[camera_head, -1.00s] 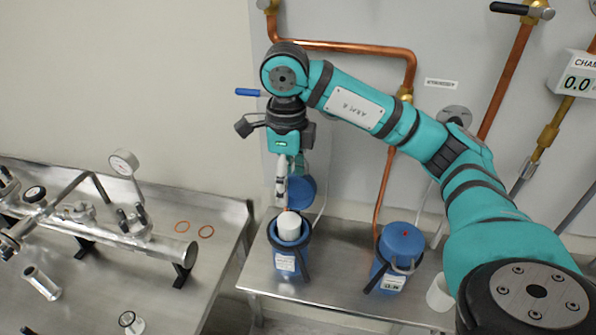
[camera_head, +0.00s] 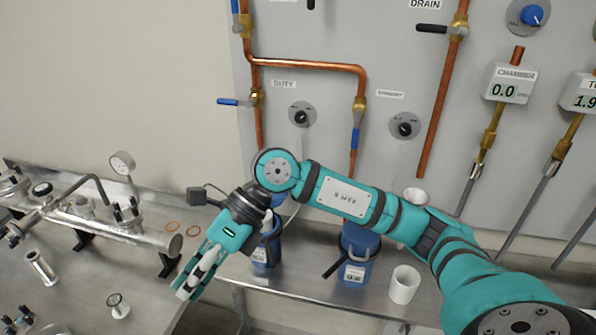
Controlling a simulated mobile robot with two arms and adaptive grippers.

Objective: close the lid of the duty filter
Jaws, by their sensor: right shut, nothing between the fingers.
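The duty filter (camera_head: 262,252) is a blue canister on the metal bench, below the DUTY label. My right wrist covers its top. A bit of blue shows beside the wrist above it, but I cannot tell how the lid stands. My right gripper (camera_head: 187,290) is teal with pale fingers. It is shut and empty, pointing down and left, in front and to the left of the duty filter, apparently not touching it. My left gripper is out of view.
A second blue filter (camera_head: 358,250) stands right of the duty filter. White cylinders stand at the right, one (camera_head: 404,285) in front and one (camera_head: 415,198) behind my arm. Pipework with a gauge (camera_head: 122,163) lies on the left bench. Copper pipes (camera_head: 310,65) run along the wall panel.

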